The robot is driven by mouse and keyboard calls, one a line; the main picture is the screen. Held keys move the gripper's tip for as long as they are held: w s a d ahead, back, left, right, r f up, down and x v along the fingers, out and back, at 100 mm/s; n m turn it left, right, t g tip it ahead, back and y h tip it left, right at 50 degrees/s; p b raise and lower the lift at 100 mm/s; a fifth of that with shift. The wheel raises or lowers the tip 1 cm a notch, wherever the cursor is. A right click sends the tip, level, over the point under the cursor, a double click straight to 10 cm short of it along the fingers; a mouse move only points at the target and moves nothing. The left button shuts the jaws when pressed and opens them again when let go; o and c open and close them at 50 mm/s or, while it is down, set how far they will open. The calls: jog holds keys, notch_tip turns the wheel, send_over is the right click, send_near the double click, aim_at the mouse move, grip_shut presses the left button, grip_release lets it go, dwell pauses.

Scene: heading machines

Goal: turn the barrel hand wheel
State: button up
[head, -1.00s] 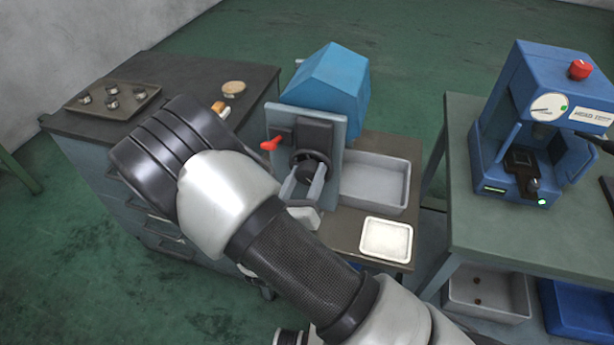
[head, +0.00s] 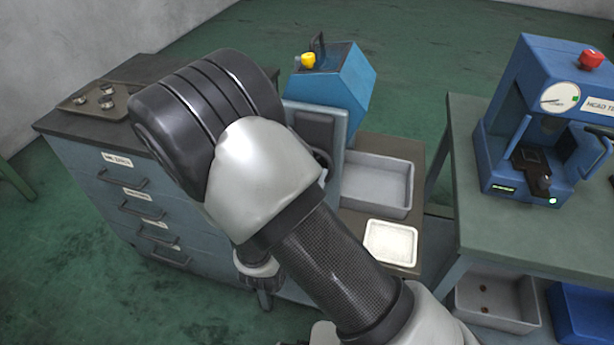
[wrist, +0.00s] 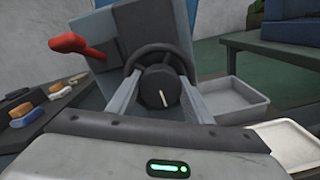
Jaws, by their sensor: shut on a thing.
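The barrel hand wheel is a dark ring around a round black hub (wrist: 158,88) with a white line on its face, seen in the wrist view on the front of the blue-grey machine (wrist: 120,38). My gripper (wrist: 162,97) has one finger on each side of the hub, inside the ring's lower part, and is shut on it. The hub's white line stands almost upright, slightly tilted. In the head view my arm hides the gripper and most of the wheel; only a dark bit of its rim (head: 322,159) shows.
A red lever (wrist: 75,45) sticks out left of the wheel. A grey bin (head: 378,183) and a white tray (head: 391,245) lie to the right. A drawer cabinet (head: 95,165) stands left, and a blue press (head: 545,125) stands on the right-hand table.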

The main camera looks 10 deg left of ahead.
jog(key=shift+m, duration=0.3)
dwell(0.4)
jog(key=o, duration=1)
jog(key=shift+o, duration=0.2)
jog(key=s+a, duration=0.2)
jog(key=s, duration=1.5)
jog(key=shift+s+a, duration=0.15)
jog(key=shift+a, duration=0.2)
